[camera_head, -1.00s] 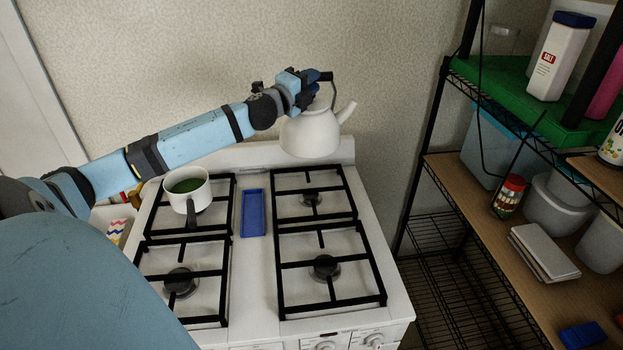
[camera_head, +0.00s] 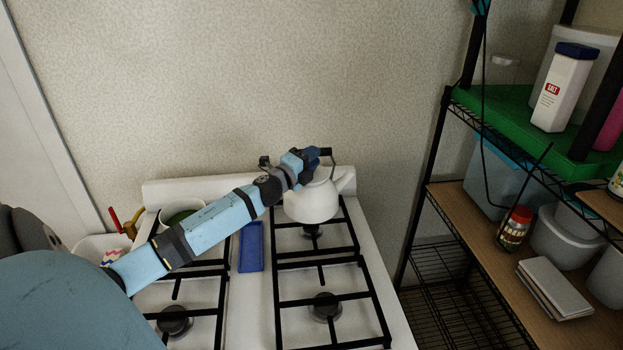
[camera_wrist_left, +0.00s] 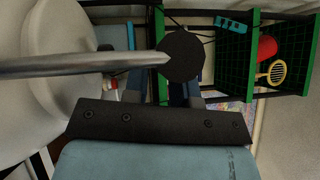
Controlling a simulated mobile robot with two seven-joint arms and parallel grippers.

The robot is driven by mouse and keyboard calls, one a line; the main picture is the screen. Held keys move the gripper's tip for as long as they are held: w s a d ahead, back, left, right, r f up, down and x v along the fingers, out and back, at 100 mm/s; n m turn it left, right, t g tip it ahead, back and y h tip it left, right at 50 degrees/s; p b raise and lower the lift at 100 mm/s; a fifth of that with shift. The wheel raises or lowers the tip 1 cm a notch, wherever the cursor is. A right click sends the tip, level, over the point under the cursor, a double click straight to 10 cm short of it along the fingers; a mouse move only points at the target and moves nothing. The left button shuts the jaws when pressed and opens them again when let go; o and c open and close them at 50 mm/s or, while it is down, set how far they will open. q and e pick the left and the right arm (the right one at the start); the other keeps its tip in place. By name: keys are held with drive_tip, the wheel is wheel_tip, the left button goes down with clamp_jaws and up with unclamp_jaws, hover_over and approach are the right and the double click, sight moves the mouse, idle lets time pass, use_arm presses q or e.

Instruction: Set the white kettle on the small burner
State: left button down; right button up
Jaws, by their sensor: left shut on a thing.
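The white kettle (camera_head: 311,201) is upright over the back right part of the stove (camera_head: 257,325). My left gripper (camera_head: 321,156) is shut on the kettle's dark handle, above its body. The small burner (camera_head: 312,233) at the back right shows just below the kettle's base, partly covered by it. I cannot tell whether the base touches the grate. In the left wrist view the kettle's white body (camera_wrist_left: 75,50) fills the left side, with its handle bar crossing in front. My right gripper is not in view.
A larger burner (camera_head: 325,307) sits in front, bare. A blue tray (camera_head: 251,247) lies between the grates. A white pot (camera_head: 168,213) with green contents is at the back left, partly behind my arm. A wire shelf (camera_head: 425,262) stands to the right.

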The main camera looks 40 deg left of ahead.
use_arm(q)
drive_tip(key=shift+f, duration=3.05)
drive_tip(key=shift+b, duration=0.3)
drive_tip(key=c, duration=1.4)
unclamp_jaws()
drive_tip(key=shift+f, duration=0.25)
drive_tip(key=o, duration=0.5)
drive_tip(key=shift+r, duration=0.1)
drive_tip(key=shift+r, duration=0.1)
drive_tip(key=s, duration=0.4)
drive_tip(key=s+f+b, duration=0.1)
drive_tip(key=s, duration=0.3)
drive_tip(key=s+b, duration=0.1)
drive_tip(key=s, duration=0.3)
drive_tip(key=shift+d+f, duration=0.2)
drive_tip(key=shift+d, duration=0.05)
